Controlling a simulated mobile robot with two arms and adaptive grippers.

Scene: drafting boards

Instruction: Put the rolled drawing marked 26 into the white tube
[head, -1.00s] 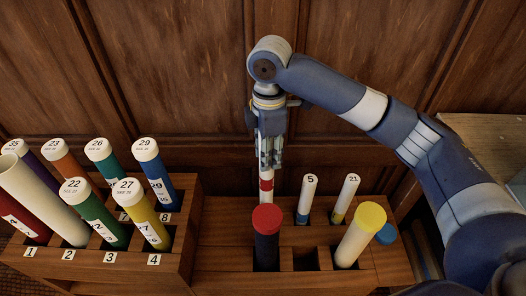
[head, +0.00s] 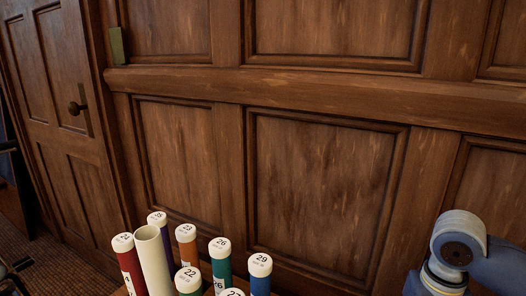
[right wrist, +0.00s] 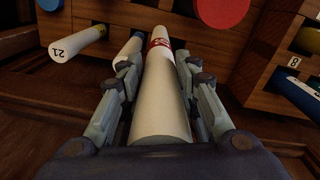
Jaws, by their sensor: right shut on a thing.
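The white tube (head: 153,262), open at the top, stands in the left rack among capped tubes in the head view. In the right wrist view my right gripper (right wrist: 160,75) is shut on a white rolled drawing (right wrist: 160,103) with a red band near its far end. The marking on the band is too blurred to read. I cannot tell whether its far end is clear of the wooden rack. In the head view only part of my right arm shows at the lower right; its gripper is below the frame. My left gripper is not in view.
A tube with a cap marked 26 (head: 220,243) and one marked 29 (head: 260,265) stand right of the white tube. Panelled wall (head: 320,180) rises behind. The wrist view shows a roll marked 21 (right wrist: 75,46), a red cap (right wrist: 222,10) and rack wood (right wrist: 205,43).

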